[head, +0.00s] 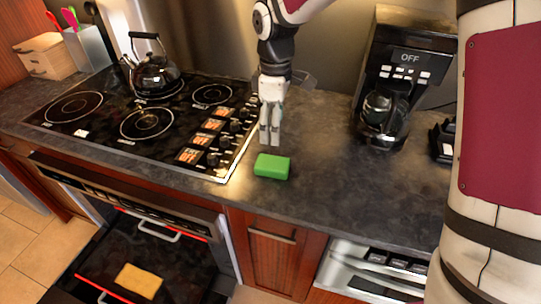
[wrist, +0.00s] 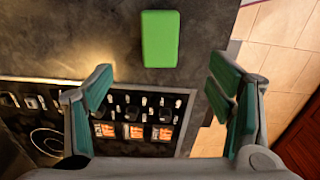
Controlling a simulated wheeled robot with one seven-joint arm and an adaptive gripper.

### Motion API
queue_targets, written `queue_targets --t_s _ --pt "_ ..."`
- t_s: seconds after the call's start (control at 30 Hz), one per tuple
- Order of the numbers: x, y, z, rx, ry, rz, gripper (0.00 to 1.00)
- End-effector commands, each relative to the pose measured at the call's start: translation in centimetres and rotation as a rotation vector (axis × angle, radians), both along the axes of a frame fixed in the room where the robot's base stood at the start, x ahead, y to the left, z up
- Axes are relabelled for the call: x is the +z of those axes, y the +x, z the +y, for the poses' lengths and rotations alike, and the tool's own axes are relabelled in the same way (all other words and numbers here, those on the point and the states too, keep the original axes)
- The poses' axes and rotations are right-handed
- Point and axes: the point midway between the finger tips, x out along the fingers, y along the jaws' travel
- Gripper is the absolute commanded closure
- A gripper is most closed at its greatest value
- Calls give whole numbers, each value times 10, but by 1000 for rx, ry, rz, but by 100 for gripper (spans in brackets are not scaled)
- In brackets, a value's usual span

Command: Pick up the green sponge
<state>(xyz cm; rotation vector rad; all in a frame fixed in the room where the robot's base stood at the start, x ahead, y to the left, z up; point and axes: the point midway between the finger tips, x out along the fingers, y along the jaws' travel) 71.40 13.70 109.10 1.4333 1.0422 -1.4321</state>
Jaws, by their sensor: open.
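The green sponge (head: 272,166) lies flat on the dark stone counter, just right of the stove's right edge and close to the counter's front edge. In the wrist view the sponge (wrist: 161,39) is fully visible at the top centre, beyond my fingertips. My gripper (head: 270,138) points down over the counter, just behind the sponge in the head view and apart from it. In the wrist view my gripper (wrist: 163,85) has its two green-padded fingers spread wide with nothing between them.
The black cooktop (head: 150,120) with knobs lies to the left, with a kettle (head: 155,72) at its back. A coffee maker (head: 393,90) stands on the counter at right. A yellow-orange sponge-like block (head: 138,281) lies on the open drawer below. The counter (head: 335,165) right of the green sponge is clear.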

Motion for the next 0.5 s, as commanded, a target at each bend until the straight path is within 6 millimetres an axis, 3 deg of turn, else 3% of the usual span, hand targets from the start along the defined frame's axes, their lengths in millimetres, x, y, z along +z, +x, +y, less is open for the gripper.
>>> queue_targets --t_s 0.5 --pt "-80 0 2 8 3 6 25"
